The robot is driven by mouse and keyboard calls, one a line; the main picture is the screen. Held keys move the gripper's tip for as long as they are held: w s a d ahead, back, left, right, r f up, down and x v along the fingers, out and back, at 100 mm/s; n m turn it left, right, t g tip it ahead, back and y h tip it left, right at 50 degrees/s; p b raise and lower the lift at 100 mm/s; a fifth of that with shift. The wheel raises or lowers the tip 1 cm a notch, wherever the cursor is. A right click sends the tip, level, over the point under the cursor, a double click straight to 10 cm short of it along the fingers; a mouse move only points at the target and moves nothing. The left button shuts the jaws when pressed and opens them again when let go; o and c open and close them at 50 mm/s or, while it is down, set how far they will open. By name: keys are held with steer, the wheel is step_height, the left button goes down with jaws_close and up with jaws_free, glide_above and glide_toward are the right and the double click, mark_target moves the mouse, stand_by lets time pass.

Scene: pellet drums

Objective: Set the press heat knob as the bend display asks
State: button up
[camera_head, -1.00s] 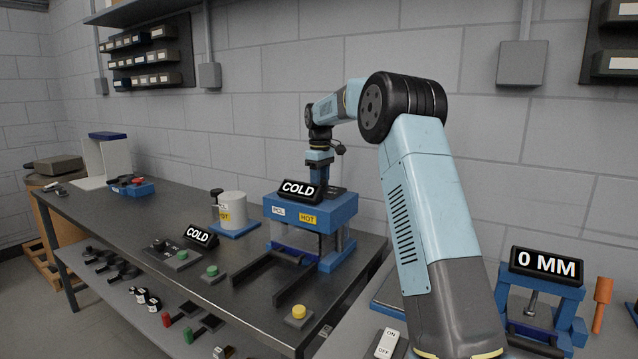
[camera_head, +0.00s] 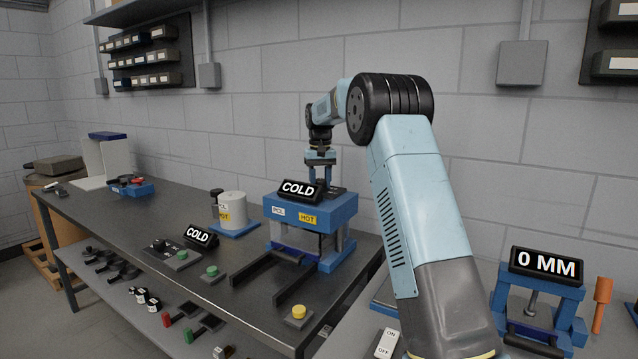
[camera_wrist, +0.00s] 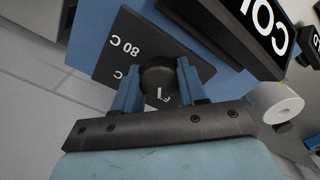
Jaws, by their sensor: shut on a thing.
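The press (camera_head: 335,211) is a blue frame on the dark bench, marked PCL and HOT, with a display reading COLD (camera_head: 298,189) on top. Its heat knob (camera_wrist: 158,80) is round and black on a dark dial plate (camera_wrist: 112,62) lettered 80 C; other lettering is partly covered. My gripper (camera_wrist: 158,74) is shut on the knob, one blue finger on each side. In the head view my gripper (camera_head: 324,176) reaches down behind the COLD display, and the knob is hidden there. The bend display (camera_head: 545,263) at the right reads 0 MM.
A second COLD display (camera_head: 201,236) stands left of the press, near a white cylinder (camera_head: 232,206) on a blue base. Green buttons (camera_head: 212,271) and a yellow button (camera_head: 298,312) sit on the bench. An ON/OFF switch (camera_head: 387,343) is at the front.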

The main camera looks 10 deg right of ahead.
mark_target(320, 179)
steer(key=shift+r, duration=0.15)
stand_by(0.3)
steer(key=o, duration=1.1)
steer(key=shift+c, duration=0.2)
step_height(320, 179, up, 14)
steer(key=shift+f, duration=0.25)
